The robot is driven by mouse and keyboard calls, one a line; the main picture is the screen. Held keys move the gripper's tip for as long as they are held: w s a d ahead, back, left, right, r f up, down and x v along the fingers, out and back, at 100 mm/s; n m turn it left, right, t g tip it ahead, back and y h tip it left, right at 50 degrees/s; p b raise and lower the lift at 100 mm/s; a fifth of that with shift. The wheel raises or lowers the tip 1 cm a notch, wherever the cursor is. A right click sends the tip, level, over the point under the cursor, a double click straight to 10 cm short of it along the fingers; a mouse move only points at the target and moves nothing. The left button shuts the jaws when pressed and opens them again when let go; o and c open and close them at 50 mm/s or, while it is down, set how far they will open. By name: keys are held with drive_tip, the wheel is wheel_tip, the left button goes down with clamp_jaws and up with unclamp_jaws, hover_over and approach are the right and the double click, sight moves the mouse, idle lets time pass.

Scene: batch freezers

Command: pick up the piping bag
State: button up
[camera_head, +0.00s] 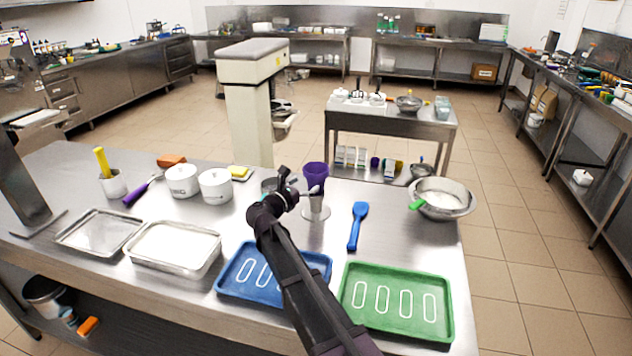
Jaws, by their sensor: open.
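The piping bag (315,172) looks like a purple cone, wide end up, standing upright in a small metal holder (316,209) on the steel table (405,225). My gripper (303,189) is open at the left side of the bag, near its lower half. One finger appears to overlap the bag's edge in the picture. I cannot tell whether it touches the bag. The bag's lower part is hidden by the holder and the fingers.
A blue tray (233,284) lies partly under my arm in view, with a green tray (397,337) to its right. White pots (215,186) stand left.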

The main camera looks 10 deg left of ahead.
drive_tip(key=shift+f+x, duration=0.1)
drive_tip(key=shift+x, duration=1.2)
drive_tip(key=shift+f+x, duration=0.15)
drive_tip(key=shift+x, duration=1.15)
drive_tip(key=c, duration=0.8)
